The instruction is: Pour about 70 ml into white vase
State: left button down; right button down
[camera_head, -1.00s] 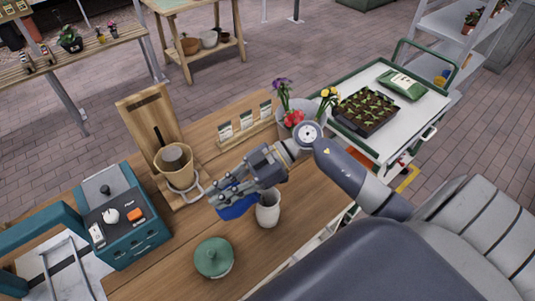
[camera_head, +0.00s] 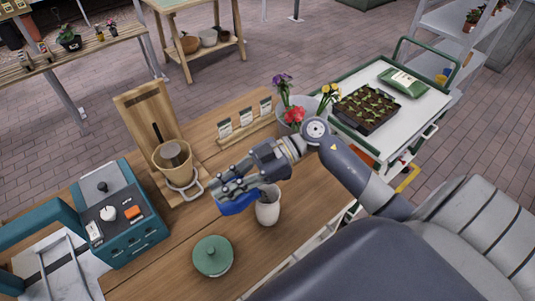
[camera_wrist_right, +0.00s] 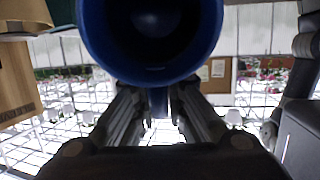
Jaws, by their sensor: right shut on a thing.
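The white vase (camera_head: 267,210) stands upright on the wooden table, its open mouth facing up. My right gripper (camera_head: 230,188) is shut on a blue vessel (camera_head: 236,205), above the table just left of the vase's mouth. In the head view the gripper's fingers cover much of the vessel. The vessel also fills the top of the right wrist view (camera_wrist_right: 152,40), where its round opening looks dark inside. I cannot tell how much liquid it holds, and no stream shows. The inside of the vase is mostly hidden. My left gripper is not in view.
A green lidded pot (camera_head: 212,257) stands in front of the vase. A tan pot (camera_head: 174,160) on a wooden stand and a teal machine (camera_head: 125,220) are to the left. Flowers (camera_head: 295,117) and a seed-packet rack (camera_head: 247,126) stand behind. Bare tabletop lies between the pot and machine.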

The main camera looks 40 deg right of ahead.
jog(key=shift+d+r, duration=0.15)
jog(key=shift+d, duration=0.05)
jog(key=shift+a, duration=0.3)
jog(key=h+p, duration=0.1)
jog(key=p, duration=0.1)
jog(key=shift+w+a+p, duration=0.1)
jog(key=shift+a+p, duration=0.25)
jog(key=shift+p, duration=0.05)
jog(key=shift+a+f+h+b, duration=0.3)
jog(key=shift+f+h+b, duration=0.1)
jog(key=shift+f+h, duration=0.4)
jog(key=shift+w+a+f+g+h, duration=0.1)
jog(key=shift+a+f+g+h, duration=0.15)
jog(key=shift+f+h, duration=0.5)
jog(key=shift+w+a+f+g+h, duration=0.15)
jog(key=shift+a+f+h, duration=0.25)
jog(key=shift+f+h, duration=0.35)
jog(key=shift+a+f+g+h, duration=0.2)
jog(key=shift+a+f+h, duration=0.1)
jog(key=shift+f+h, duration=0.45)
jog(key=shift+f, duration=0.1)
